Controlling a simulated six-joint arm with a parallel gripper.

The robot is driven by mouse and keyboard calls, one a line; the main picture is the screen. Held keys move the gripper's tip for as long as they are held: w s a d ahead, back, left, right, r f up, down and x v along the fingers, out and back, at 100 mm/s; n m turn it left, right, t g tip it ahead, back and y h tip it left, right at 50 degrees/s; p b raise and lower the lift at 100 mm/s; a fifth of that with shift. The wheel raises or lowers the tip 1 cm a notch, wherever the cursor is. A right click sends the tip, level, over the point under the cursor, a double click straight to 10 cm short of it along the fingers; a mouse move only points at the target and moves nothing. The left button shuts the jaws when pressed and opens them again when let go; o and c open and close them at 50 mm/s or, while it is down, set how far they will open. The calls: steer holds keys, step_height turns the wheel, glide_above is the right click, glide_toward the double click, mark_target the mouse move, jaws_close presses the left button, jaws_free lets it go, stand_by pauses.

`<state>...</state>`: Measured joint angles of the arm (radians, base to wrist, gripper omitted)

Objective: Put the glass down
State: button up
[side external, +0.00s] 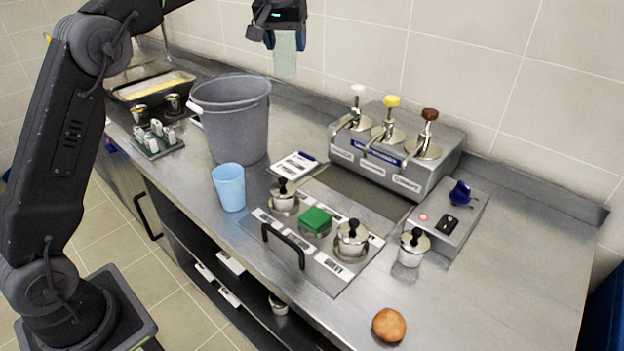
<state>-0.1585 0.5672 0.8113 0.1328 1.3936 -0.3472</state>
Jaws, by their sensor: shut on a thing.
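My gripper (270,38) is at the top of the side external view, high above the back of the counter. It is shut on a pale green, see-through glass (286,58), which hangs below the fingers against the tiled wall. The glass is well clear of the counter and looks roughly upright; its upper part is partly hidden by the gripper. A light blue cup (229,188) stands on the steel counter (520,262) in front of the grey bucket.
The grey bucket (232,120) stands below and left of the glass. A pump dispenser (400,150) is at the back. Lidded pots (352,238) and a green block (315,220) sit around the front panel. A bun (389,325) lies front right. The right counter is clear.

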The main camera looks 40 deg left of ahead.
steer(key=w+d+m, duration=0.1)
steer(key=d, duration=0.6)
steer(key=f, duration=2.9)
steer(key=shift+w+a, duration=0.1)
steer(key=shift+a, duration=0.1)
steer(key=o, duration=1)
steer(key=shift+f+h, duration=0.1)
steer(key=shift+h, duration=0.2)
